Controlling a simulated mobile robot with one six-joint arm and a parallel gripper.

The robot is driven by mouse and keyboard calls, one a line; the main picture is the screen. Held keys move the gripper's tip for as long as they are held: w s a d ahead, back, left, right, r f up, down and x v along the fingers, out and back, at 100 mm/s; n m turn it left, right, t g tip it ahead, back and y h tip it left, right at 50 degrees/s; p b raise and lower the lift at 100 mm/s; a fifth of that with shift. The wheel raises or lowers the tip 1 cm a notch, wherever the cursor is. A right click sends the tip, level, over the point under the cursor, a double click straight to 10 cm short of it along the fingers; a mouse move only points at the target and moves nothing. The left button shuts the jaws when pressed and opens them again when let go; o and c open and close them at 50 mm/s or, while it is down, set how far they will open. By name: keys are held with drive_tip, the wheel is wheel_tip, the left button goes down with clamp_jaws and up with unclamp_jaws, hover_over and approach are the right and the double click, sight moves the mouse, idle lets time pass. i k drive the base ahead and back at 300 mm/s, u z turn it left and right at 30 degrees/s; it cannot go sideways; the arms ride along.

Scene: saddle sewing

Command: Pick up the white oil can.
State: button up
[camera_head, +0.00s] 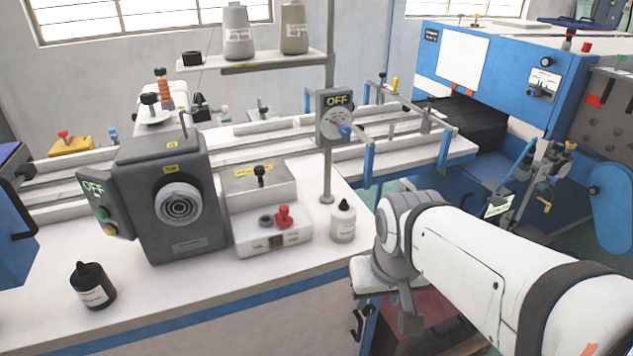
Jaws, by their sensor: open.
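The white oil can (343,224), a small upright bottle with a black nozzle cap and a label, stands on the white table top (290,285). It is right of the box with the red knob and close to the table's right end. My arm comes in from the right. My gripper (358,322) hangs below the grey wrist, beside the table's right end, lower in the picture than the can and apart from it. Its dark fingers look open and empty. They are small and partly hidden by my wrist.
A black oil can (93,286) stands at the table's front left. The grey machine (178,195) and the switch box (272,232) stand left of the white can. A post with an OFF dial (336,117) rises just behind it.

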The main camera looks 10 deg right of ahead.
sight(343, 215)
drive_tip(key=z, duration=1.3)
drive_tip(key=k, duration=0.95)
drive_tip(key=u, duration=1.55)
drive_tip(key=i, duration=1)
drive_tip(key=u, duration=0.1)
